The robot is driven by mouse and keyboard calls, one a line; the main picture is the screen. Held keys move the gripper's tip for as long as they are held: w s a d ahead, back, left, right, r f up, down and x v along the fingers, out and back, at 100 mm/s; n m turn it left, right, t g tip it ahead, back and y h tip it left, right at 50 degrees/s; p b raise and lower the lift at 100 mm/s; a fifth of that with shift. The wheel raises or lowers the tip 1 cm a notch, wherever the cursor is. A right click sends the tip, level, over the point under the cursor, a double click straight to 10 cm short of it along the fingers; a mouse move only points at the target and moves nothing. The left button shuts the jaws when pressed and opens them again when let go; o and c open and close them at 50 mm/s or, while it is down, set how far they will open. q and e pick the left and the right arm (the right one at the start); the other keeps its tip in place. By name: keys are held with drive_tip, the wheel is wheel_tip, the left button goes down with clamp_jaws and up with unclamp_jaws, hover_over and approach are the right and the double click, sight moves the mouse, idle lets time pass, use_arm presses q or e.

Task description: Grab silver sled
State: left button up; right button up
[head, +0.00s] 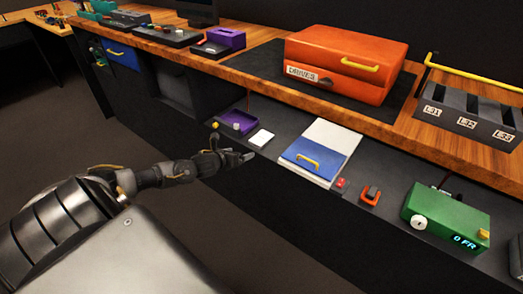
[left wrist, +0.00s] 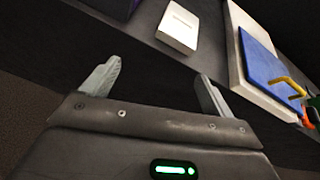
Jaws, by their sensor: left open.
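I cannot pick out a silver sled for certain. A small pale, flat block (head: 261,138) lies on the dark lower shelf, and it also shows in the left wrist view (left wrist: 178,27). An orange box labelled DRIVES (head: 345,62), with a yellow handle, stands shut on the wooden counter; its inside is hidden. My left gripper (head: 246,156) is open and empty at the shelf's front edge, just short of the pale block and apart from it. Its two fingers also show spread in the left wrist view (left wrist: 160,72). My right gripper is not in view.
A white panel with a blue lid (head: 318,151) and yellow handle lies right of the pale block. A purple tray (head: 238,122) is on its left. A green device (head: 445,218) stands farther right. A slotted dark rack (head: 468,115) stands on the wooden counter above.

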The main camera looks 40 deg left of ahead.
sight(259, 140)
use_arm(q)
drive_tip(key=shift+w+d+r+m+t+h+b, duration=0.1)
drive_tip(key=shift+w+r+m+t+b, duration=0.15)
drive_tip(key=shift+w+m, duration=0.6)
drive_tip(key=shift+w+d+r+m+h+b, duration=0.1)
drive_tip(key=shift+w+d+r+m+b, duration=0.2)
drive_tip(key=shift+w, duration=1.1)
drive_tip(key=shift+w+a+r+m+t+h+b, duration=0.15)
drive_tip(key=shift+w+m+b, duration=0.3)
drive_tip(key=shift+w, duration=0.7)
drive_tip(key=shift+d+x, duration=0.2)
drive_tip(key=shift+x, duration=1)
drive_tip(key=shift+b+x, duration=0.35)
drive_tip(key=shift+x, duration=0.7)
drive_tip(key=shift+w, duration=0.2)
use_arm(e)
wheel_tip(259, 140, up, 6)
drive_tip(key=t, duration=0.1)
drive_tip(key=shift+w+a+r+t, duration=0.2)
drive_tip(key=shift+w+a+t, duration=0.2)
use_arm(q)
drive_tip(key=shift+c, duration=0.2)
drive_tip(key=c, duration=1.1)
drive_tip(key=shift+r, duration=0.15)
